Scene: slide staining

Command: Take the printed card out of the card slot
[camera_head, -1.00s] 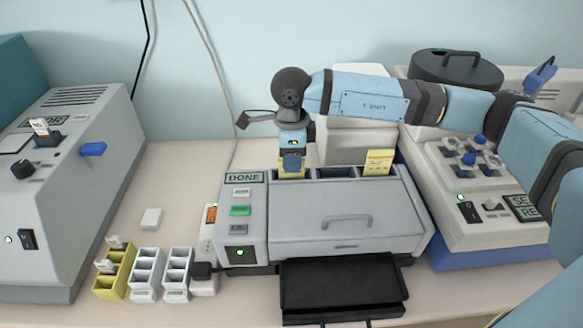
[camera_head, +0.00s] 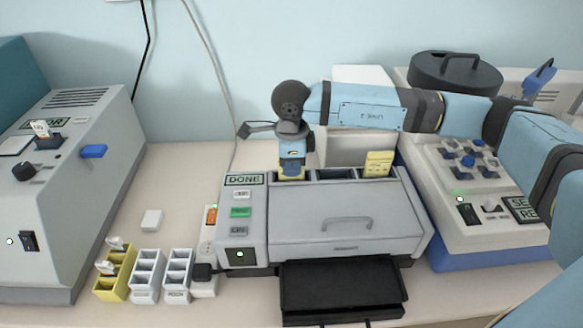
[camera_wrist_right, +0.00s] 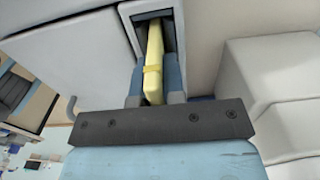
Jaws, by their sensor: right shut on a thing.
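My right gripper (camera_head: 291,170) points down into the left one of the slots along the back of the grey machine (camera_head: 335,243). It is shut on a yellow piece (camera_wrist_right: 154,65), which in the right wrist view stands in the dark slot (camera_wrist_right: 167,28) between the fingers. Only a bit of that piece (camera_head: 291,177) shows in the head view. A yellow card with dark marks (camera_head: 378,163) stands upright in the right back slot, apart from my gripper. A small white printed piece (camera_head: 41,128) stands in a dark holder on the left machine. My left gripper is not in view.
Left of the middle machine stand a yellow rack (camera_head: 116,282) with labelled pieces and white racks (camera_head: 148,268) (camera_head: 178,268). A black tray (camera_head: 340,292) juts out in front. A machine with blue knobs (camera_head: 478,185) is at the right. The back-left counter is mostly clear.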

